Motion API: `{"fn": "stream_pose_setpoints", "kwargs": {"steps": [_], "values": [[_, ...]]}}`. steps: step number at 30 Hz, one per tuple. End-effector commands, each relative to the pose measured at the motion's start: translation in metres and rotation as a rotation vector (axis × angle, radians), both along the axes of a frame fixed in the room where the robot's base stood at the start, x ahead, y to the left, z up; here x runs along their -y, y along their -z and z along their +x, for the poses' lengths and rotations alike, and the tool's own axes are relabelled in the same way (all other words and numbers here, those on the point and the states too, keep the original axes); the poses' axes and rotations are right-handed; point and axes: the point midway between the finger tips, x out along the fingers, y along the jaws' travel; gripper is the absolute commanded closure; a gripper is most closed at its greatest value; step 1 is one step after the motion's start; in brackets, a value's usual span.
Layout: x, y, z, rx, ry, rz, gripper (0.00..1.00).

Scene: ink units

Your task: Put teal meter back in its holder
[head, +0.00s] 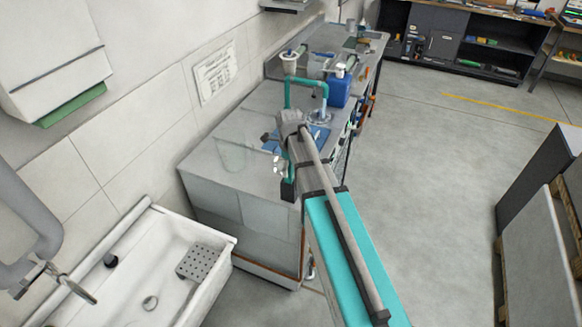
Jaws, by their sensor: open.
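My gripper (279,166) is open over the near end of the grey workbench (245,125), partly hidden by my own arm. Its fingertips are small and hard to make out, and I see nothing clearly between them. A teal bent frame or pipe (305,81) stands on the bench beyond my gripper, its lower left part hidden behind my wrist. I cannot tell whether it is the teal meter or its holder. A small teal part also shows beside my gripper, too unclear to name.
A blue jug (340,91) and a white funnel-like vessel (289,60) stand farther along the bench. A blue tray (319,136) lies partly behind my wrist. A white sink (160,262) is at lower left. Open floor (440,150) lies to the right.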

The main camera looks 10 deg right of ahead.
Motion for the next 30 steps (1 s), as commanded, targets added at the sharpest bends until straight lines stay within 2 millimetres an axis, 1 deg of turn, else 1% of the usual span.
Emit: {"fn": "stream_pose_setpoints", "kwargs": {"steps": [8,14,30], "values": [[0.000,-0.002,0.000,0.000,0.000,0.000,0.01],[0.000,-0.011,0.000,0.000,0.000,0.000,0.01],[0.000,-0.055,0.000,0.000,0.000,0.000,0.01]]}}
